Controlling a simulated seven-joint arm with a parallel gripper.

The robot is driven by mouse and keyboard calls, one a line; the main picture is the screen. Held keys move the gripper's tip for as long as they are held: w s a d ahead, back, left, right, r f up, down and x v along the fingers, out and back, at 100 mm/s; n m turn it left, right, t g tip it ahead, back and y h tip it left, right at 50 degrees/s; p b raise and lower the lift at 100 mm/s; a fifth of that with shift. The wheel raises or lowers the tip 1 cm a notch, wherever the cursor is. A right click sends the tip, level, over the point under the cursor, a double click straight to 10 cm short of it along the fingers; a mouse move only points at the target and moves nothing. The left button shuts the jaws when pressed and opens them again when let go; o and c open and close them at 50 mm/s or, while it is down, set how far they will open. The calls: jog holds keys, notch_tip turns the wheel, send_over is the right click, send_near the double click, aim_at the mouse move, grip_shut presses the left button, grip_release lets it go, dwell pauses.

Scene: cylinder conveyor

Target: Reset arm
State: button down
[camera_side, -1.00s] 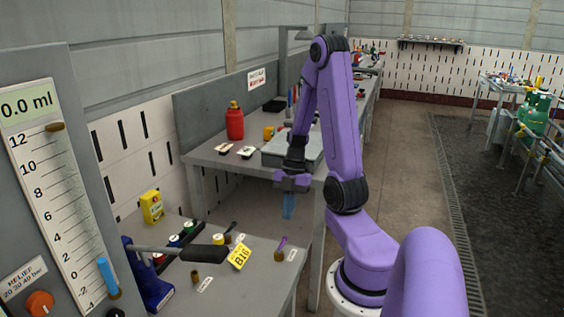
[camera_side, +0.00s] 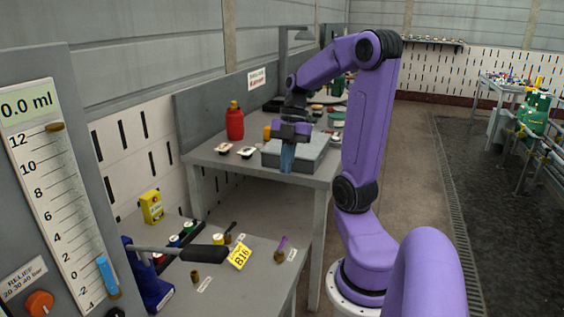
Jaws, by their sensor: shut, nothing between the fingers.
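My gripper (camera_side: 287,160) has blue fingers that point down and are shut with nothing between them. It hangs in front of the grey box (camera_side: 320,148) on the back bench and covers part of it. My purple arm is bent, with its elbow raised at the upper right of the gripper. I cannot tell the exact gap between the fingertips and the box.
The front bench (camera_side: 262,290) holds a black-handled lever (camera_side: 205,253), a yellow "BIG" tag (camera_side: 240,256) and several small fittings. A red bottle (camera_side: 235,122) stands on the back bench (camera_side: 215,158). A gauge panel (camera_side: 55,185) is at left.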

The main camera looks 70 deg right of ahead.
jog(key=w+a+r+t+y, duration=0.1)
jog(key=w+a+r+t, duration=0.3)
jog(key=w+a, duration=0.5)
jog(key=w+a+r+t+y, duration=0.1)
jog(key=w+a+r+t, duration=0.2)
jog(key=w+a+t, duration=0.45)
jog(key=s+a+f+m+g+h, duration=0.1)
jog(key=s+a+f+m+g, duration=0.1)
jog(key=s, duration=0.1)
jog(key=s+a+f+m+g+h, duration=0.1)
jog(key=s+a+f+m, duration=0.1)
jog(key=s+a+f, duration=0.1)
jog(key=s+a+f+m+g+h, duration=0.2)
jog(key=s+a+f, duration=0.1)
jog(key=s, duration=0.1)
jog(key=shift+s+a+g, duration=0.15)
jog(key=shift+a+g, duration=0.1)
jog(key=shift+g, duration=0.1)
jog(key=s+f+g, duration=0.2)
jog(key=s+g, duration=0.1)
jog(key=s, duration=0.4)
jog(key=s+f+g+h, duration=0.1)
jog(key=s+g, duration=0.1)
jog(key=s, duration=0.5)
jog(key=shift+s+f+n+g+h, duration=0.2)
jog(key=shift+f+n+g+h, duration=0.1)
jog(key=shift+f+g, duration=0.1)
jog(key=shift+d, duration=0.1)
